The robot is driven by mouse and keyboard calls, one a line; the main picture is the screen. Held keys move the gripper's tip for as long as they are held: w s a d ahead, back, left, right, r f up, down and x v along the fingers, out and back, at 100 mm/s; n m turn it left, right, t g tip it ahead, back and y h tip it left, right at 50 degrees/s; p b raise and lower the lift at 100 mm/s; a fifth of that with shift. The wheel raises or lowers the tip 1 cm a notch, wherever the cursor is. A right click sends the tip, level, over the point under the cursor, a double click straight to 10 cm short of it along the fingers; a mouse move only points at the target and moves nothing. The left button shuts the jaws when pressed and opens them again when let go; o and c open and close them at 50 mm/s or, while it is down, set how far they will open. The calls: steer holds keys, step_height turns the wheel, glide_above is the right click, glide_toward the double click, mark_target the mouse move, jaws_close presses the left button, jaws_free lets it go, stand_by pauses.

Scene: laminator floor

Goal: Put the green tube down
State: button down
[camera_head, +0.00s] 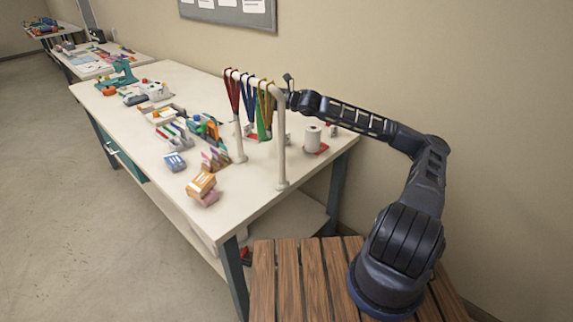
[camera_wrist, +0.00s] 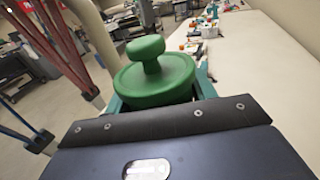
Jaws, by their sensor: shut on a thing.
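The green tube (camera_wrist: 155,80) fills the middle of the wrist view. I see its round, wide end with a smaller knob on top; the rest is hidden behind my gripper's dark body. My gripper (camera_wrist: 158,98) is shut on it, with teal finger parts showing at either side. In the head view my gripper (camera_head: 290,94) is at the end of the outstretched arm, above the far right part of the white table (camera_head: 262,185), just beside the lanyard rack. The tube cannot be made out clearly there.
A white rack (camera_head: 281,150) hung with red, blue and yellow lanyards (camera_head: 233,92) stands close to my gripper. A white roll (camera_head: 313,138) stands to its right. Small boxes (camera_head: 201,184) and trays crowd the table's middle. The table's near right part is bare.

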steer(key=shift+s+d+r+n+g, duration=0.25)
steer(key=shift+s+d+r+g, duration=0.1)
steer(key=shift+s+d+r, duration=0.25)
steer(key=shift+s+d+r+n+g, duration=0.25)
steer(key=shift+s+d+r+g, duration=0.15)
steer(key=shift+r, duration=0.3)
steer(key=s+d+r+n+g+y, duration=0.1)
steer(key=s+d+r+g, duration=0.1)
steer(key=s+d+r, duration=0.4)
step_height(320, 180, down, 17)
steer(key=w+d, duration=0.1)
steer(key=shift+w+f, duration=0.2)
steer(key=shift+w, duration=0.05)
steer(key=shift+f, duration=0.1)
steer(key=c, duration=0.5)
jaws_free()
steer(key=s+d, duration=0.2)
steer(key=d, duration=0.9)
steer(key=shift+s+d, duration=0.15)
steer(key=shift+d, duration=0.2)
